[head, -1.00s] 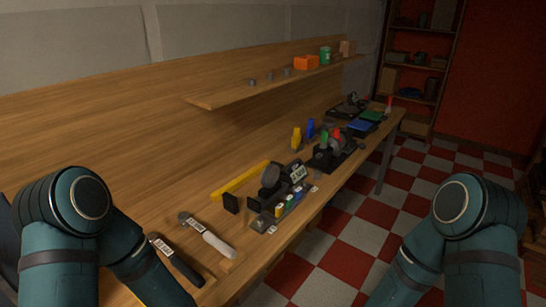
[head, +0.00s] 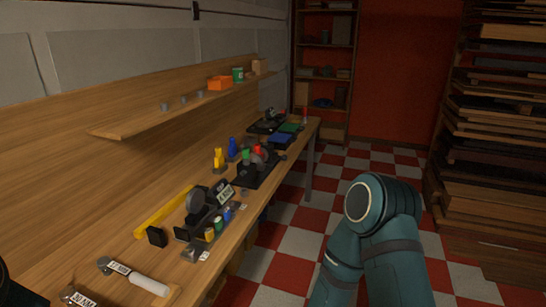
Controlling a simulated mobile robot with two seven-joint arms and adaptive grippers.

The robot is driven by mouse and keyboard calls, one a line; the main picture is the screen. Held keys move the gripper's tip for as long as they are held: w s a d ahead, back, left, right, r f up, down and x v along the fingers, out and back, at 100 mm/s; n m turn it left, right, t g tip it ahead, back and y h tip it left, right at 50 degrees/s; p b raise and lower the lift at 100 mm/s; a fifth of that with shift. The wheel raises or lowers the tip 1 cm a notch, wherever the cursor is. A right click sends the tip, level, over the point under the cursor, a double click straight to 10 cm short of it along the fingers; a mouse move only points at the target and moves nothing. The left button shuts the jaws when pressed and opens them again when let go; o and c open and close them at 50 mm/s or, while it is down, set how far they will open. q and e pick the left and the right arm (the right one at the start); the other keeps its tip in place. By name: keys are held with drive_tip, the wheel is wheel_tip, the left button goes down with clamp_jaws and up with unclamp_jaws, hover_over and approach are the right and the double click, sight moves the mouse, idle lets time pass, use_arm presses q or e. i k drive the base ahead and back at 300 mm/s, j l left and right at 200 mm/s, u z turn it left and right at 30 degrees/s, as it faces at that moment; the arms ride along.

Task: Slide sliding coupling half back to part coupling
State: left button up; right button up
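I cannot make out the sliding coupling half for certain. A dark machine with a round grey disc and small red and green parts (head: 262,163) stands on the wooden workbench, around the middle of its length. A nearer dark device with a round disc (head: 198,201) and a small display (head: 224,191) stands on the bench closer to me. My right arm shows at the lower right over the floor, but its gripper is out of view. My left gripper is out of view too.
The workbench (head: 108,243) runs away from me along the wall. A shelf (head: 118,131) hangs above. The checkered floor (head: 285,237) to the right is clear. Stacked boards (head: 501,140) stand far right.

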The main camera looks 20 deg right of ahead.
sight(271, 158)
drive_tip(key=i+l+z, duration=0.1)
drive_tip(key=z, duration=0.5)
drive_tip(key=i+z, duration=0.4)
drive_tip(key=i, duration=0.25)
drive_tip(key=i+j+z, duration=0.15)
drive_tip(key=i+z, duration=0.25)
drive_tip(key=i, duration=0.2)
